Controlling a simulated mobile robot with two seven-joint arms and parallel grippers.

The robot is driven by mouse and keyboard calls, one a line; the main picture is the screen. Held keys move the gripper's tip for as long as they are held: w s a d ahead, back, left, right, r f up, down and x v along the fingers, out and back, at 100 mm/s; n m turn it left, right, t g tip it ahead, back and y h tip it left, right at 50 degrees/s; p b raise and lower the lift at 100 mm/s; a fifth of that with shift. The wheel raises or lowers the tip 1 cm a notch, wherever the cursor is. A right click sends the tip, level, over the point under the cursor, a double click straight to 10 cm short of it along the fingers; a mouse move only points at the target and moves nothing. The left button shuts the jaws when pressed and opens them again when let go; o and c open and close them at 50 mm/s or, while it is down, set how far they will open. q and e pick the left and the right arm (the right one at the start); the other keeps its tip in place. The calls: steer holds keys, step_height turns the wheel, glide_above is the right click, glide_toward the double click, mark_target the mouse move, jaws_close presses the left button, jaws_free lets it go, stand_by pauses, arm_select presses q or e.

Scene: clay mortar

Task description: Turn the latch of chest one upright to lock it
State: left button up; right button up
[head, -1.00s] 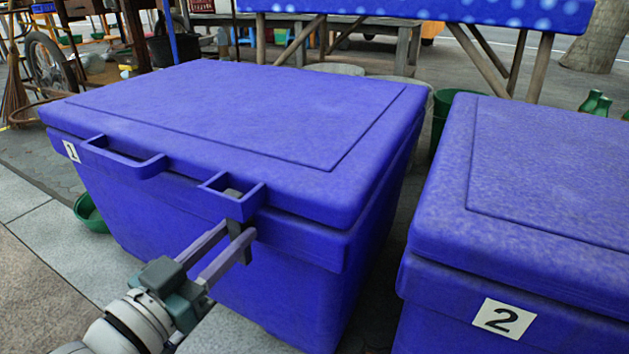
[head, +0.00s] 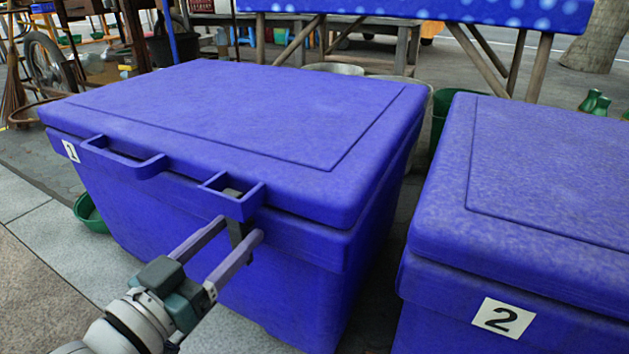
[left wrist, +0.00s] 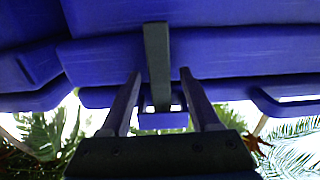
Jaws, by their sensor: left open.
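Chest one (head: 300,270) is a large blue chest with its lid shut and a "1" label at its front left corner. Its latch (head: 236,232) is a dark grey bar at the right-hand lid bracket (head: 247,205). The bar stands roughly upright, and its top end shows inside the bracket's opening. My left gripper (head: 240,229) is open, with one finger on each side of the latch. In the left wrist view the latch (left wrist: 157,60) runs straight between the two fingers (left wrist: 158,98), with a gap on both sides. My right gripper is not in view.
A second blue chest (head: 540,180), labelled "2", stands close on the right, with a narrow gap between them. Another lid bracket (head: 125,160) juts from chest one's front left. A green bowl (head: 88,212) lies on the ground at left. The paving at front left is clear.

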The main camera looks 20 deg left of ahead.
arm_select(q)
steer(key=shift+s, duration=0.25)
steer(key=s+p, duration=0.3)
steer(key=s, duration=0.6)
steer(key=shift+s+a, duration=0.2)
steer(key=shift+a, duration=0.2)
